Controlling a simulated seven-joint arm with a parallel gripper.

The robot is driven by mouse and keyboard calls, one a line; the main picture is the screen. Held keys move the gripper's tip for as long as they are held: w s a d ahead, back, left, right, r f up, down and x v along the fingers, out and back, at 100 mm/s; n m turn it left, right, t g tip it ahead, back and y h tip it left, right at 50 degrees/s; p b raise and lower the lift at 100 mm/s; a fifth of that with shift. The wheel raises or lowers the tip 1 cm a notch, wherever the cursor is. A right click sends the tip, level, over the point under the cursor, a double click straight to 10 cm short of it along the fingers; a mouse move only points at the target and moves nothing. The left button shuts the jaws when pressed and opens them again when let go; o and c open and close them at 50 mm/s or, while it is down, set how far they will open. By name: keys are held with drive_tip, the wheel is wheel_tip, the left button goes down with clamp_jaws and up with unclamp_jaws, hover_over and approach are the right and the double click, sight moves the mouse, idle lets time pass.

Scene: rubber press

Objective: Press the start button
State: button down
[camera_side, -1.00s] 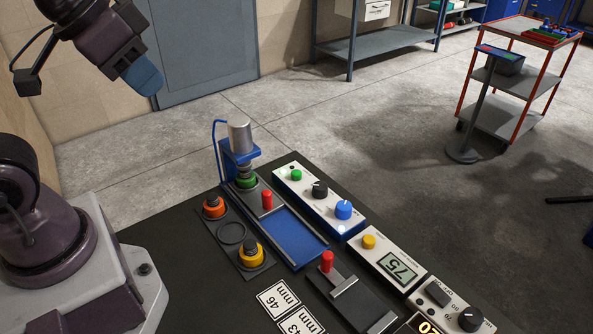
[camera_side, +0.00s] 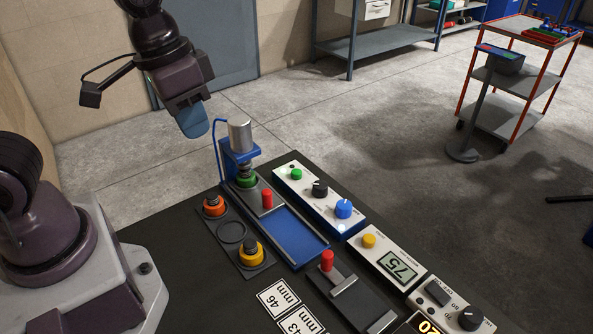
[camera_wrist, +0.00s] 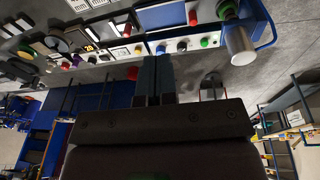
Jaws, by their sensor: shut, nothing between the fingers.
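A small green button (camera_side: 296,174) sits at the far end of a white and blue control box (camera_side: 313,204), beside a black knob and a blue knob. No label on it can be read. The green button also shows in the wrist view (camera_wrist: 205,42). My gripper (camera_side: 193,124) is shut and empty, its blue fingers pointing down. In the side view it hangs in the air to the upper left of the press and of the box, apart from both. Its closed fingers (camera_wrist: 154,64) show in the wrist view.
A press with a silver cylinder (camera_side: 240,136) on a blue frame stands left of the box, over a green ring. A red handle (camera_side: 267,198) and a blue tray (camera_side: 300,236) lie in front. Orange and yellow rings (camera_side: 252,252) are to the left.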

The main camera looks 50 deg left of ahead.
drive_tip(key=w+f+g+y, duration=0.1)
drive_tip(key=w+f, duration=0.7)
drive_tip(key=f, duration=0.2)
drive_tip(key=m+t+y, duration=0.1)
drive_tip(key=t+y, duration=0.4)
drive_tip(key=t, duration=0.1)
hover_over(298, 172)
wheel_tip(298, 172, down, 3)
drive_tip(key=shift+f, duration=0.15)
drive_tip(key=shift+f, duration=4.35)
drive_tip(key=shift+f, duration=0.15)
drive_tip(key=shift+f, duration=0.25)
